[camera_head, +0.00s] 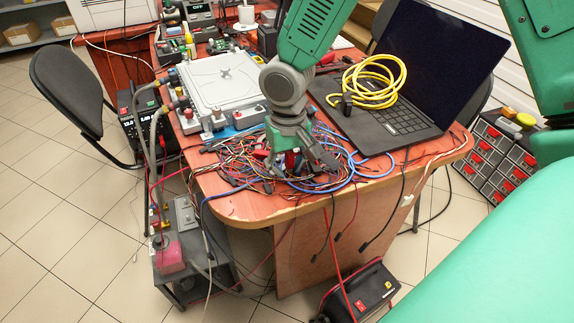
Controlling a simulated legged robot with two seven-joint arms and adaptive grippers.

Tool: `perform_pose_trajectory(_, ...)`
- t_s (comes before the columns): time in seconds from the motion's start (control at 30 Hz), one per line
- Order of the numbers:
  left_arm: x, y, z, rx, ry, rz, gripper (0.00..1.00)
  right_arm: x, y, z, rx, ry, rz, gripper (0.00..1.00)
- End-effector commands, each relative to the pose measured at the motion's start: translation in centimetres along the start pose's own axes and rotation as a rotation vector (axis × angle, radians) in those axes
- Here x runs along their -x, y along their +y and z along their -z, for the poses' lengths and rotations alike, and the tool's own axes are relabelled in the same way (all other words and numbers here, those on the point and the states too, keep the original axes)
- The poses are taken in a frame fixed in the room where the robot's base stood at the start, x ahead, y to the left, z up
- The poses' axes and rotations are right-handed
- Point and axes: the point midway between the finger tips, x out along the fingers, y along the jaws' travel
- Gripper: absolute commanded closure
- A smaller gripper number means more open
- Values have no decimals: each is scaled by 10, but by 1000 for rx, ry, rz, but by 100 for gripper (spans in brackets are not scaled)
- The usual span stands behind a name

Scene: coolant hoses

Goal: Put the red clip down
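My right gripper (298,165) hangs over the front part of the red table, just above a tangle of thin coloured wires (240,160). Its two dark grey fingers look spread apart, one to the left and one reaching down to the right. Small red bits show among the wires beside and between the fingers; one red piece (261,155) lies at the left finger. I cannot tell for sure which one is the red clip, or whether it touches a finger. My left gripper is not in view.
An open black laptop (385,122) with a coiled yellow cable (372,84) stands right of the gripper. A white-topped device with grey hoses (222,80) is behind it to the left. The table's front edge (290,212) is close, with wires hanging over it.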

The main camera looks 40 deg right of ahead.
Motion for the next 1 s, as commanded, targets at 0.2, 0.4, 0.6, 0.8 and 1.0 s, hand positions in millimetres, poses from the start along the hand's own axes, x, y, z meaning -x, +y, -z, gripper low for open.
perform_pose_trajectory(0.2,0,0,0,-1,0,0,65,0,1,0,-1,-1,0,70)
perform_pose_trajectory(0.4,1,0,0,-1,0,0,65,3,1,1,-1,0,-1,70)
perform_pose_trajectory(0.6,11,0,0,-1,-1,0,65,35,0,1,-1,6,1,70)
perform_pose_trajectory(0.8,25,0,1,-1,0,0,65,81,0,1,-1,6,1,70)
perform_pose_trajectory(1.0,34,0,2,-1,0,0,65,115,0,1,-2,4,1,70)
